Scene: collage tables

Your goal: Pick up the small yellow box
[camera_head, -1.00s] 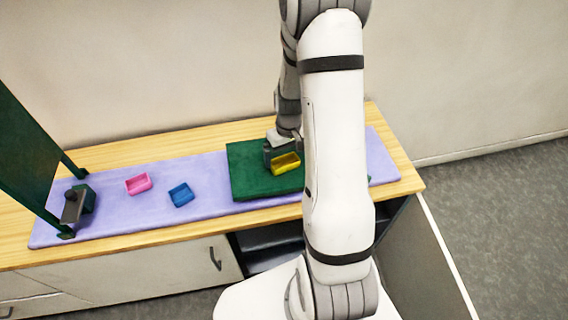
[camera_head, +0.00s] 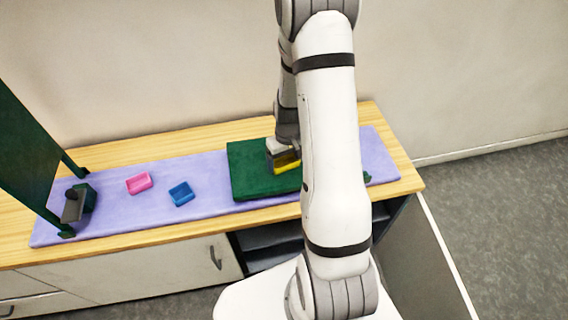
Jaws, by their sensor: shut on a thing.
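The small yellow box (camera_head: 287,167) is on the dark green board (camera_head: 248,180), partly hidden by my gripper and arm. My gripper (camera_head: 284,158) is down at the box, with its jaws around it and shut on it. The far side of the box and one of the fingers are hidden behind my arm. I cannot tell whether the box is lifted off the board.
A pink box (camera_head: 139,183) and a blue box (camera_head: 181,194) lie on the lavender mat (camera_head: 215,207) to the left. A dark green stand (camera_head: 30,160) is at the far left. The wooden cabinet top (camera_head: 130,239) borders the mat.

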